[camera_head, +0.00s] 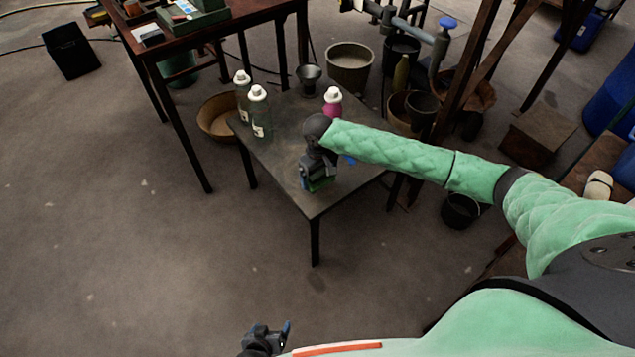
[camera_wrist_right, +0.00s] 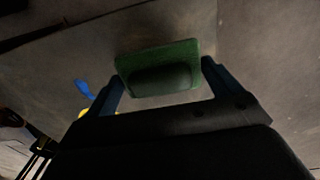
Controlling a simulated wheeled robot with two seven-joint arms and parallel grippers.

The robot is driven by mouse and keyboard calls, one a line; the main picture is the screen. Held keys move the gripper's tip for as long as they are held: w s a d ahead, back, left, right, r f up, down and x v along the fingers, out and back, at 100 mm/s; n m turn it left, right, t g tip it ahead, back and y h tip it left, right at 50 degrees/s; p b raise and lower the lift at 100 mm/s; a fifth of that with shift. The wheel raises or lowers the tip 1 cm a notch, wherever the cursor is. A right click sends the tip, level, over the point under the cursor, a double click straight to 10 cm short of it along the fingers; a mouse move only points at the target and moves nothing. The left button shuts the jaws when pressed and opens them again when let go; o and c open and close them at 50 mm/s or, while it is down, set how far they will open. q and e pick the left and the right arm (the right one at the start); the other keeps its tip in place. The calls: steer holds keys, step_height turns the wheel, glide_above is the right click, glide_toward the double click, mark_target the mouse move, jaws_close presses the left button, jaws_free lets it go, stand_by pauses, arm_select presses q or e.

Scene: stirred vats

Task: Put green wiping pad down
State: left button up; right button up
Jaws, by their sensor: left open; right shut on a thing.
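The green wiping pad (camera_wrist_right: 158,60) is between the fingers of my right gripper (camera_wrist_right: 160,85) in the right wrist view. In the head view my right gripper (camera_head: 318,178) is over the near part of the small grey table (camera_head: 318,203), with a bit of the green pad showing at its fingers. I cannot tell whether the pad touches the tabletop. My left gripper (camera_head: 284,335) is low at the bottom edge of the head view, open and away from the table.
Two clear bottles with white caps (camera_head: 260,112) stand at the table's left side. A pink bottle (camera_head: 332,106) and a small dark cup (camera_head: 308,78) are farther back. A blue item (camera_head: 349,160) lies right of my gripper. A wooden table (camera_head: 200,30) stands behind left.

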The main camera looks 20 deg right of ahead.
mark_target(318, 183)
steer(key=shift+w+a+f, duration=0.2)
steer(key=shift+f, duration=0.1)
step_height(318, 183, down, 4)
steer(key=shift+r, duration=0.2)
steer(key=o, duration=0.7)
steer(key=shift+f, duration=0.15)
step_height(318, 183, up, 12)
steer(key=shift+r, duration=0.15)
stand_by(0.3)
